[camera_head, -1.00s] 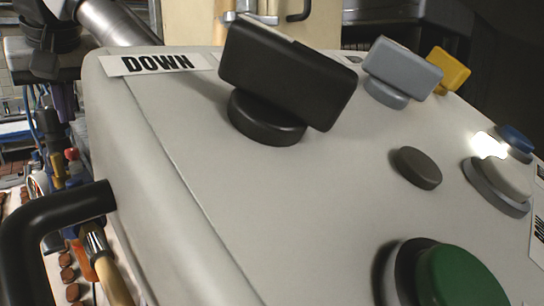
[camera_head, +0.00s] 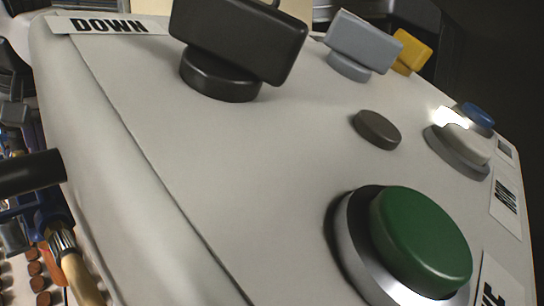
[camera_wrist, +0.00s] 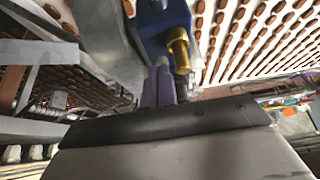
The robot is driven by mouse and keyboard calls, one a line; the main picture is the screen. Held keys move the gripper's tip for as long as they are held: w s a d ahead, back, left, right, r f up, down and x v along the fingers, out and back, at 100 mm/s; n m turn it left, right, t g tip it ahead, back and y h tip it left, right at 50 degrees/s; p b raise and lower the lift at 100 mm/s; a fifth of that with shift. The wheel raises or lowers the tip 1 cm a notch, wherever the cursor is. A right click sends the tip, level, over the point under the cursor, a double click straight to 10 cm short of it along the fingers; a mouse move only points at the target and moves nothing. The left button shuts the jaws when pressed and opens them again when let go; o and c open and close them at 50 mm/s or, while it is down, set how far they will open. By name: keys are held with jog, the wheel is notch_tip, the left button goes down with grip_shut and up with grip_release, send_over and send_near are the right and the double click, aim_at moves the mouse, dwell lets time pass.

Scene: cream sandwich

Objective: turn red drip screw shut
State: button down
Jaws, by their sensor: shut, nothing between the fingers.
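I cannot make out the red drip screw in either view. In the wrist view, my gripper (camera_wrist: 158,86) shows as two purple fingers close together, shut and empty. They are right beside a blue block (camera_wrist: 163,24) with a brass fitting (camera_wrist: 178,50) on it. I cannot tell whether the fingers touch the block. In the head view, a large pale control panel covers most of the picture and hides much of the work area.
The panel (camera_head: 150,140) carries a black knob (camera_head: 238,40), a grey knob (camera_head: 360,42) and a large green button (camera_head: 420,240). A wood-handled brush (camera_head: 78,275) is at the lower left. Rows of brown biscuits (camera_wrist: 245,40) lie beyond the blue block.

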jog(key=shift+w+a+p, duration=0.2)
jog(key=shift+a+p, duration=0.05)
jog(key=shift+p, duration=0.05)
jog(key=shift+r+p, duration=0.1)
jog(key=shift+p, duration=0.4)
dwell(0.5)
jog(key=shift+s, duration=0.3)
dwell(0.5)
jog(key=shift+d+r, duration=0.2)
jog(key=shift+r, duration=2.7)
